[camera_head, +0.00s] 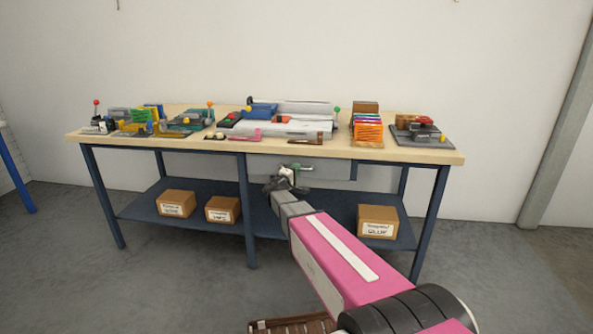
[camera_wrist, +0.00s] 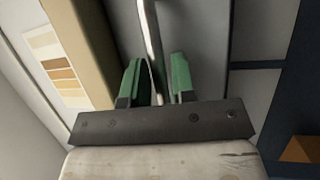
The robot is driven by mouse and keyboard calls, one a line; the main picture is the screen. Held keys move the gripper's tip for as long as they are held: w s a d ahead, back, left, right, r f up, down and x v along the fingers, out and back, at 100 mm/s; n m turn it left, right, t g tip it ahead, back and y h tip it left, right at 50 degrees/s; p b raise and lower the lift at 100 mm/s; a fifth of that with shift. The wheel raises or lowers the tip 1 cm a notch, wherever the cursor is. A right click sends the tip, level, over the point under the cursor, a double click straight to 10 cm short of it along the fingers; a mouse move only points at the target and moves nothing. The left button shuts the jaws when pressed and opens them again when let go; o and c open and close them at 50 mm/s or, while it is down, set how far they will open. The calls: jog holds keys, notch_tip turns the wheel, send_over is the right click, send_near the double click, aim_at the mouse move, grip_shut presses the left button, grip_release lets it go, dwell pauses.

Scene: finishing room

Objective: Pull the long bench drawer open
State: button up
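The long drawer (camera_head: 332,171) is a grey front under the bench top, and it looks shut. Its metal bar handle (camera_head: 298,167) is partly hidden by my gripper (camera_head: 283,181) in the head view. In the wrist view the handle (camera_wrist: 151,35) runs as a thin bright bar between the two green fingertips of my gripper (camera_wrist: 158,80). The fingers stand apart on either side of the bar, with a visible gap to the right finger. Whether the left finger touches the bar is unclear. The grey drawer front (camera_wrist: 198,35) lies behind the fingers.
The wooden bench top (camera_head: 390,152) carries clamps, tools and stacked coloured pieces. Cardboard boxes (camera_head: 378,221) sit on the blue lower shelf (camera_head: 285,222). A blue leg (camera_head: 247,215) stands left of my gripper. A brown slatted thing (camera_head: 292,325) lies on the floor in front.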

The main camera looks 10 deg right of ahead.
jog(key=shift+w+d+r, duration=0.1)
jog(key=shift+w+d, duration=0.25)
grip_shut()
jog(key=shift+s, duration=0.15)
jog(key=s+a, duration=0.3)
jog(key=s, duration=0.7)
jog(key=s+a, duration=0.3)
jog(key=s, duration=0.7)
jog(key=shift+a, duration=0.3)
grip_release()
